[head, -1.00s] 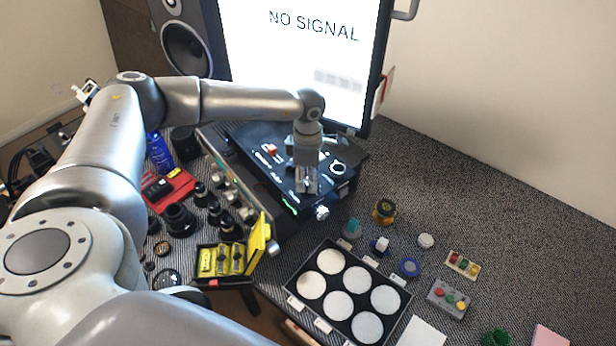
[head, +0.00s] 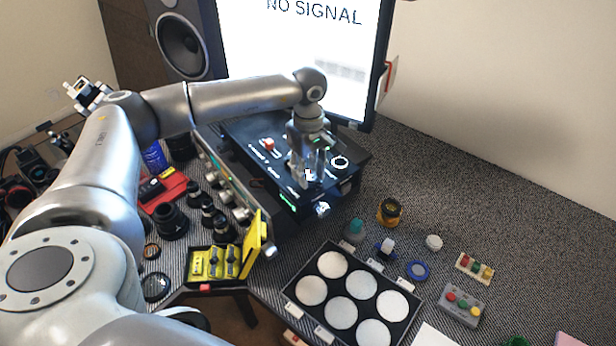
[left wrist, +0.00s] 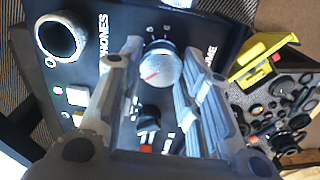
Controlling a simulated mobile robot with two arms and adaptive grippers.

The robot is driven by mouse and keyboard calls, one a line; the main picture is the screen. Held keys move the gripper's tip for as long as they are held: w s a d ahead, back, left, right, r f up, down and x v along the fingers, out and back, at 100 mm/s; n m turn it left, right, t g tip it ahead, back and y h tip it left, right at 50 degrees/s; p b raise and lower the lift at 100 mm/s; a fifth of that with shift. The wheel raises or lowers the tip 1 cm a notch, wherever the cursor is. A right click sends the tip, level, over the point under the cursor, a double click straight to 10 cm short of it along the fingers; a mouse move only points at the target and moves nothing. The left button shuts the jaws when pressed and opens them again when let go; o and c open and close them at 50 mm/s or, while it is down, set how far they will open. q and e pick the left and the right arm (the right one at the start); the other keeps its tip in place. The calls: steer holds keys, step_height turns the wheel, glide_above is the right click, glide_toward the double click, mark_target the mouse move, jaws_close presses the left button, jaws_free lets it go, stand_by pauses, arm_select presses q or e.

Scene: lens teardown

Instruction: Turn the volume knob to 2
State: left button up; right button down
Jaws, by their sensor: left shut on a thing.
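The black panel box (head: 258,152) stands below the screen in the head view. Its volume knob (left wrist: 160,66), silver with a red pointer line, shows in the left wrist view near the partly hidden "...ME" lettering. My left gripper (head: 307,176) reaches down over the box's front right part; in the left wrist view its two fingers (left wrist: 156,75) stand on either side of the knob, shut on it. The fingers cover part of the lettering, and I cannot read which number the pointer marks. My right gripper is not in view.
A large ring-shaped socket (left wrist: 62,38) and a small black knob (left wrist: 149,117) sit on the same panel. A yellow case (head: 256,242) and a tray of white discs (head: 325,290) stand in front. The grey desk right of the box (head: 450,190) is mostly clear.

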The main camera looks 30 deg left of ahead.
mark_target(309, 174)
arm_select(q)
steer(key=shift+m+b, duration=0.8)
steer(key=shift+m, duration=0.4)
steer(key=shift+r, duration=0.1)
steer(key=o, duration=1)
steer(key=shift+o, duration=0.2)
step_height(309, 174, up, 12)
